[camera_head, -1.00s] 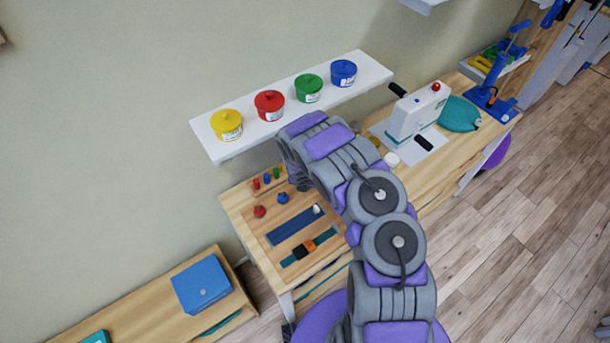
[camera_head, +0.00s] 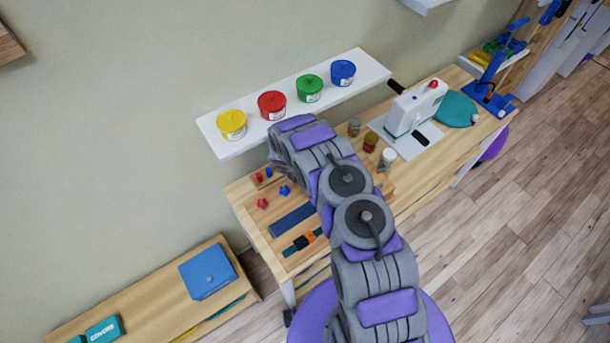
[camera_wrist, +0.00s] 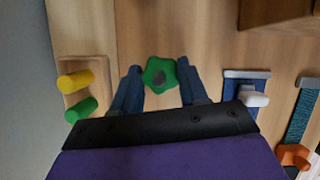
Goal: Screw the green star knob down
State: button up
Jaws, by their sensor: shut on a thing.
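The green star knob (camera_wrist: 160,75) shows in the wrist view, over the wooden board, with a dark centre. My gripper (camera_wrist: 159,68) has one blue finger on each side of it and is shut on it. I cannot tell how far the knob is down, as whatever is under it is hidden. In the head view my own arm covers the gripper and the green knob. A red star knob (camera_head: 263,203) and a blue star knob (camera_head: 284,190) show to the left of my arm on the same table.
A yellow peg (camera_wrist: 76,80) and a green peg (camera_wrist: 80,109) sit in a holder left of the gripper. A blue strap (camera_wrist: 240,85) lies to its right. A white shelf (camera_head: 225,150) with coloured tubs is above. Jars (camera_head: 370,142) stand right of my arm.

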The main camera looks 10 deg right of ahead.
jog(key=shift+w+a+r, duration=0.1)
jog(key=shift+w+r, duration=0.05)
jog(key=shift+w, duration=0.05)
jog(key=o, duration=1.1)
jog(key=shift+s+a, duration=0.1)
jog(key=shift+c, duration=0.2)
